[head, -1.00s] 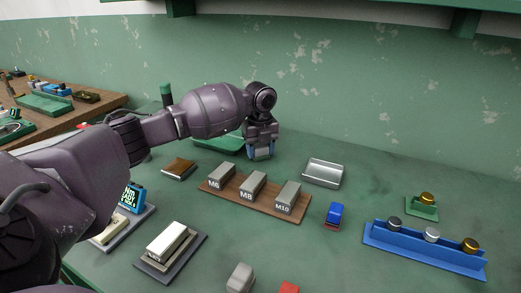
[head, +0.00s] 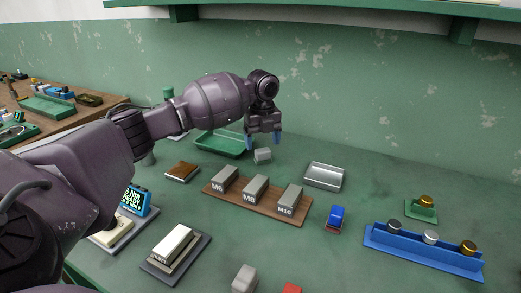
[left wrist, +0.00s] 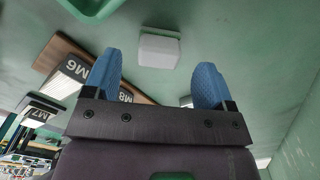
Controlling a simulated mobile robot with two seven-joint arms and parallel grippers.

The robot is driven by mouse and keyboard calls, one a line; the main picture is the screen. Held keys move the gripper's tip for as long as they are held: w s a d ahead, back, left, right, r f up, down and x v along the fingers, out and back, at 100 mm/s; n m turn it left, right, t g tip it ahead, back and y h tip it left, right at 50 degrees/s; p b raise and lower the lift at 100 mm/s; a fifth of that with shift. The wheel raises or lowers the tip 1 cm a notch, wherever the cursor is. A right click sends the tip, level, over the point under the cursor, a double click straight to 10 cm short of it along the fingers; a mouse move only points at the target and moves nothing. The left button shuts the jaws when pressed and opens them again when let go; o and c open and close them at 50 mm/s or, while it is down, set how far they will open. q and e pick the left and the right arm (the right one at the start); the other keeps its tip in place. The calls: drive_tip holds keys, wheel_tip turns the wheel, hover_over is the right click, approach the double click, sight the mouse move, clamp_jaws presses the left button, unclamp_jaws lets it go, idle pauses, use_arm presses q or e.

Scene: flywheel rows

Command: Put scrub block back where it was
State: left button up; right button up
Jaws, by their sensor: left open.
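A small light grey block (head: 262,156), which I take for the scrub block, lies on the green bench behind the wooden rack, right of the green tray. It also shows in the left wrist view (left wrist: 159,49), beyond the fingertips. My left gripper (head: 263,139) is open and empty just above it, with blue fingertips apart; they also show in the left wrist view (left wrist: 160,80). The block is clear of the fingers. A cream-topped block (head: 173,241) sits on a dark grey tray at the front. My right gripper is not in view.
The wooden rack (head: 238,202) holds blocks marked M6, M8 and M10. A green tray (head: 222,145) stands at the back, a metal tray (head: 324,176) to the right, and a blue rack (head: 423,252) with knobs at the far right. Bench space between metal tray and blue rack is mostly clear.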

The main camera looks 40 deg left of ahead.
sight(262, 149)
use_arm(q)
wheel_tip(262, 149, up, 8)
drive_tip(key=p, duration=0.1)
drive_tip(key=shift+f, duration=0.25)
idle(0.4)
